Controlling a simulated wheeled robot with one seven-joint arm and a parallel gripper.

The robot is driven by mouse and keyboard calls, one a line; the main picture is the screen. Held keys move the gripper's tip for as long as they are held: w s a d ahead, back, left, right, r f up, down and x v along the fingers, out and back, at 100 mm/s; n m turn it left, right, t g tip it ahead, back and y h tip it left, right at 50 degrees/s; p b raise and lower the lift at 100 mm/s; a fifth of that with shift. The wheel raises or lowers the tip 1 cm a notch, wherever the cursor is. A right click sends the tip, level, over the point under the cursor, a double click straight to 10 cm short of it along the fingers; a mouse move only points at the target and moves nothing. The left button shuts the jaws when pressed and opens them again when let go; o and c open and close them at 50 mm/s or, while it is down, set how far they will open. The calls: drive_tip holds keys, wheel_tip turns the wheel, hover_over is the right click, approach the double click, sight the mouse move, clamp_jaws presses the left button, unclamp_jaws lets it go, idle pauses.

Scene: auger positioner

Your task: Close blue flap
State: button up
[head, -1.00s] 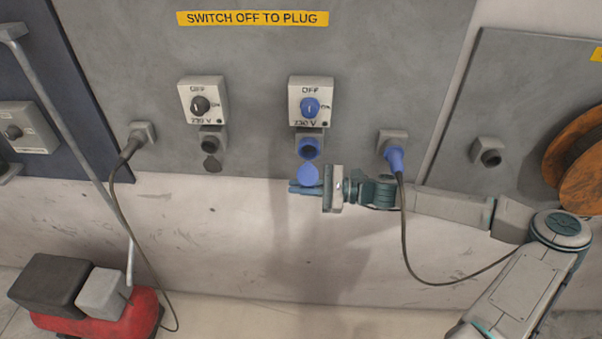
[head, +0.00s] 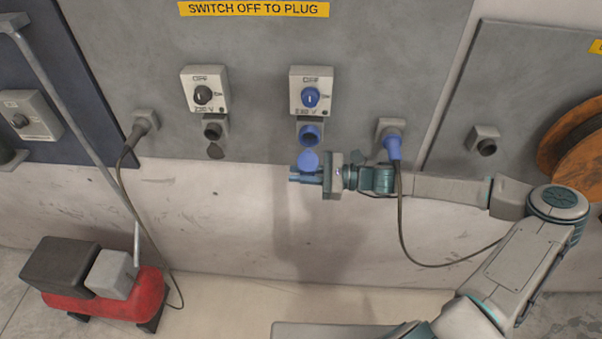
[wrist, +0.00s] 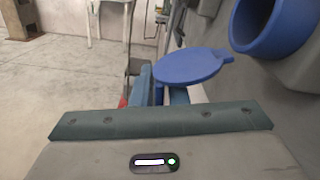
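The blue flap (head: 308,160) is a round lid hanging open below the blue socket (head: 309,134). In the wrist view the flap (wrist: 188,67) sticks out from the wall, roughly level, below the socket's open round mouth (wrist: 271,22). My gripper (head: 297,178) is just below the flap, its fingers pointing left along the wall. In the wrist view the flap partly covers the blue fingers (wrist: 168,93), so I cannot tell how far apart they are. Nothing is seen held. Whether the fingers touch the flap is unclear.
A switch box with a blue knob (head: 310,92) sits above the socket. To the right, a blue plug (head: 393,146) trails a cable (head: 405,235) that hangs beside my arm. A black socket (head: 213,130) is to the left. A red machine (head: 125,296) stands on the floor.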

drive_tip(key=shift+o, duration=0.9)
drive_tip(key=shift+f, duration=0.1)
